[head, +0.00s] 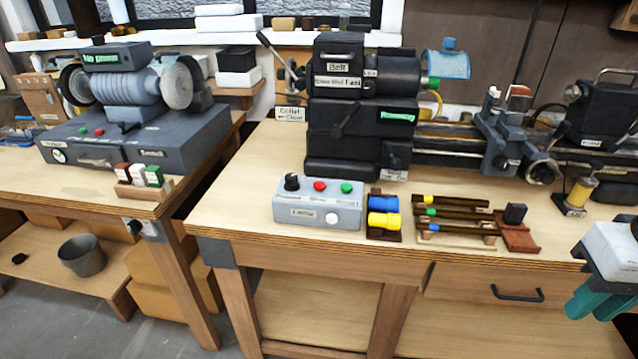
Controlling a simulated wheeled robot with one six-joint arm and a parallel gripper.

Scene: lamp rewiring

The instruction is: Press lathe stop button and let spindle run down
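The lathe (362,110) stands on the right bench. Its spindle end is near the green ring (431,83), below a raised clear blue guard (447,64). A single still picture does not show whether it turns. A grey control box (345,212) sits in front of the headstock, with a black knob (292,183), a red button (320,186), a green button (346,188) and a white round knob (332,218). Its small labels are hard to read. My gripper (592,308), with teal fingers, is at the lower right, well away from the box. Its opening is unclear.
Right of the box are a holder with blue and yellow cylinders (384,220) and a rack of coloured-tipped rods (455,213). A yellow oiler (579,193) stands farther right. A grinder (128,85) is on the left bench. The bench front before the box is clear.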

